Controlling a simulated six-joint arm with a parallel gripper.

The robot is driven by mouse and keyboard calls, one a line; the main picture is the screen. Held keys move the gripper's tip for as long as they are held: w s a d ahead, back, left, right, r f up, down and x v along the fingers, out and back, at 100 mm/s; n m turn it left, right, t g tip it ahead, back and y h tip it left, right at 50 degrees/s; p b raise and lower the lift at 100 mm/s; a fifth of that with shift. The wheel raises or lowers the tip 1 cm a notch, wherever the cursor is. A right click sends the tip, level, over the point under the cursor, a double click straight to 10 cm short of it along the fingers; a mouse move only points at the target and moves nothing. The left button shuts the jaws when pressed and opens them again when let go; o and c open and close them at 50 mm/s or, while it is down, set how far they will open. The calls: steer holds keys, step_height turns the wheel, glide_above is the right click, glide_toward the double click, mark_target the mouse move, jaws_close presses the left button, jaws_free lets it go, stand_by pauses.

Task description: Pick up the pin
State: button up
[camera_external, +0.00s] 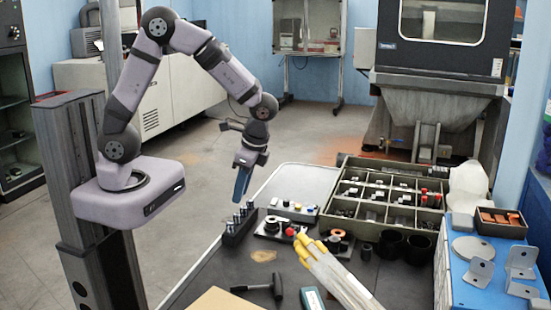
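Several small metal pins (243,211) stand upright in a narrow black block (238,232) at the left edge of the bench. I cannot tell which one is the task's pin. My gripper (240,196) points down with its blue fingers just above or behind this block, at its upper end. The fingers overlap in this view, so their gap is hidden. I see nothing clearly held between them, and cannot tell whether they touch a pin.
A plate with small round parts (294,211) lies right of the block. A divided tray (343,166) stands behind it. A hammer (264,289), yellow-tipped electrodes (340,280) and dark cups (391,243) occupy the bench.

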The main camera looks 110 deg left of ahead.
mark_target(238, 215)
steer(key=w+d+r+p, duration=0.3)
steer(key=d, duration=0.2)
steer(key=shift+m+h, duration=0.3)
steer(key=shift+h, duration=0.1)
steer(key=shift+a+p+x, duration=0.2)
steer(key=shift+p+x, duration=0.2)
steer(key=shift+x, duration=1.6)
steer(key=shift+a+p+x, duration=0.2)
steer(key=shift+p+x, duration=0.15)
steer(key=shift+x, duration=1.65)
steer(key=shift+w, duration=0.1)
steer(key=shift+c, duration=0.6)
jaws_close()
